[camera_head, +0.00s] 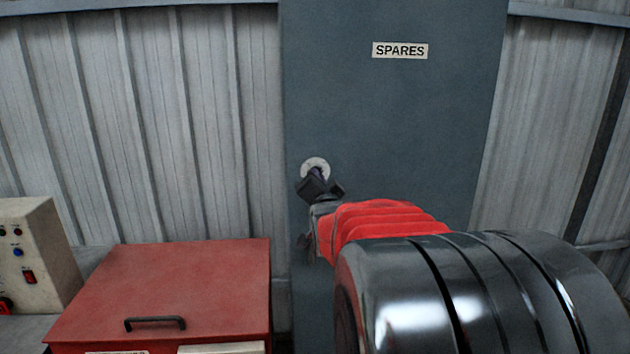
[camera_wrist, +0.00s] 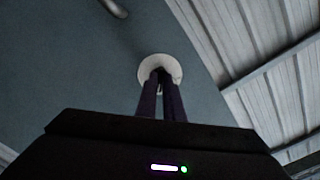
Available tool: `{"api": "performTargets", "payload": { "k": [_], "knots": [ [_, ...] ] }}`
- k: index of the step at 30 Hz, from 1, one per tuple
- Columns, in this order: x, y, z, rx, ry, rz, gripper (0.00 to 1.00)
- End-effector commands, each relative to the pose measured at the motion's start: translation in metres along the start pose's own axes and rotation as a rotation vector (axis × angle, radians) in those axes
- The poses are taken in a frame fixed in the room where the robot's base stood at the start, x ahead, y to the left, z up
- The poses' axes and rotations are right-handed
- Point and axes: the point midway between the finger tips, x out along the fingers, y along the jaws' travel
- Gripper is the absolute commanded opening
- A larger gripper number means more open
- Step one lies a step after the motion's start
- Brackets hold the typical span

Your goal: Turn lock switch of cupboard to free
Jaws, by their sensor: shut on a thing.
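The cupboard (camera_head: 400,130) is a tall blue-grey door with a SPARES label (camera_head: 400,50). Its lock switch (camera_head: 315,165) has a round pale plate near the door's left edge. My gripper (camera_head: 322,178) is at the plate, its fingers shut on the switch knob. In the wrist view the plate (camera_wrist: 150,66) shows behind my two dark fingers (camera_wrist: 161,80), which are close together over its middle. The fingers hide most of the knob, so its turned position cannot be read. The door looks closed.
A red box (camera_head: 170,290) with a black handle (camera_head: 155,323) stands at lower left, beside a beige control panel (camera_head: 35,250). Corrugated wall (camera_head: 150,120) flanks the cupboard. A pale metal bar (camera_wrist: 113,7) shows at the top of the wrist view.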

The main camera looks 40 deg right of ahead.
Motion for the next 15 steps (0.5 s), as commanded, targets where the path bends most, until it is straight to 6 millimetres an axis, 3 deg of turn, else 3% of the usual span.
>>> {"api": "performTargets", "payload": {
  "k": [1,13,15],
  "knots": [
    [-0.0002,0.0042,0.0073,0.004,-0.015,0.009,0.0],
    [-0.0002,0.0038,0.0076,0.013,-0.015,0.009,0.0],
    [-0.0002,0.0039,0.0076,0.013,-0.015,0.009,0.11]
  ]
}}
